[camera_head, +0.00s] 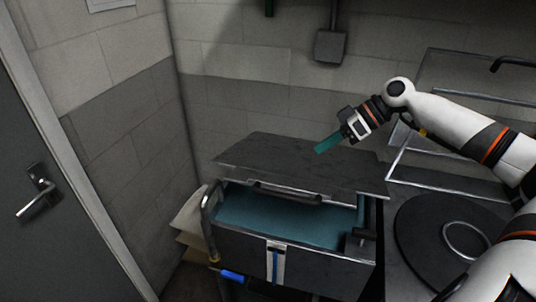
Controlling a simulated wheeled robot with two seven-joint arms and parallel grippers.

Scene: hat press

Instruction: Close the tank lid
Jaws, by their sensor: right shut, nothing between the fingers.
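The tank (240,245) is a dark grey metal box at the lower middle, with blue-green liquid (265,213) inside. Its dark grey lid (290,162) is tilted up above the tank, leaving the front of the opening uncovered. A bar-like handle (285,193) runs along the lid's front edge. My right gripper (322,148) has teal fingers that are shut and empty. It is over the right part of the lid, pointing left and down; I cannot tell whether it touches the lid. My left gripper is not in view.
A round black plate (415,240) with a ring lies on the surface right of the tank, below my right arm. A metal frame (440,180) stands behind it. A grey door (40,120) is at left. A blue valve handle (232,276) sticks out at the tank's lower left.

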